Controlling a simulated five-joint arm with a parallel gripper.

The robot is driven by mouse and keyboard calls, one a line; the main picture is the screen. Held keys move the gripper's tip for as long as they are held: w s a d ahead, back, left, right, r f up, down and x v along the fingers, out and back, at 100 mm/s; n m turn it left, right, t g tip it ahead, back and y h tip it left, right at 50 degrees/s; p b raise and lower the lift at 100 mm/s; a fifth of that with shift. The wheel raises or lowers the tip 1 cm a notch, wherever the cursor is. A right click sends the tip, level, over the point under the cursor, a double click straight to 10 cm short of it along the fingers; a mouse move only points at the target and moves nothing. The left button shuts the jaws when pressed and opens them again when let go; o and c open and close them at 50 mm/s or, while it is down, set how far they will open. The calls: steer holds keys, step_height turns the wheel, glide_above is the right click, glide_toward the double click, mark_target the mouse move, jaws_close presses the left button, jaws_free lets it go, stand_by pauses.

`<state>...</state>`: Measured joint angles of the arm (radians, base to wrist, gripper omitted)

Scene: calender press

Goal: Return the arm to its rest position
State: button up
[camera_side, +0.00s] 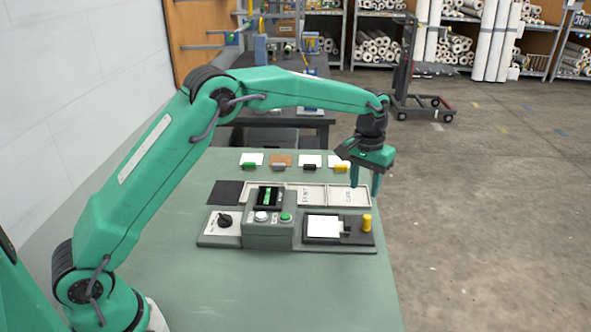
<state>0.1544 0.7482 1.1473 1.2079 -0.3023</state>
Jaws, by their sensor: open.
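My green arm reaches from the lower left across the table, and my gripper (366,187) hangs at its end on the right, pointing down. Its two fingers are apart, with nothing seen between them. It is above the right part of the work area, near the right tray. The table (250,300) is green. On it stands a grey press unit (268,236) with a white and a green button and a green item in its dark opening. A dark plate (358,238) at its right carries a white square (324,225) and a yellow cylinder (367,223).
A panel with a black knob (225,220) is left of the press. Behind are a black mat (225,193), pale trays (347,197) and several cards with coloured clips (281,161). The table's front is clear. A lift cart (412,80) stands on the floor beyond.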

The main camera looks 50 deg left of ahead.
steer(key=s+a+r+t, duration=0.1)
steer(key=s+a+r, duration=0.2)
steer(key=s+r, duration=0.45)
steer(key=s+a+r+t, duration=0.2)
steer(key=s+a+r, duration=0.1)
steer(key=s+r, duration=0.5)
steer(key=s+a+f+t, duration=0.1)
steer(key=s+f, duration=0.1)
steer(key=s, duration=0.8)
steer(key=s+a+f+m+t, duration=0.1)
steer(key=s+a+f, duration=0.1)
steer(key=s, duration=0.8)
steer(key=shift+s+f+m, duration=0.2)
steer(key=shift+s+m, duration=0.1)
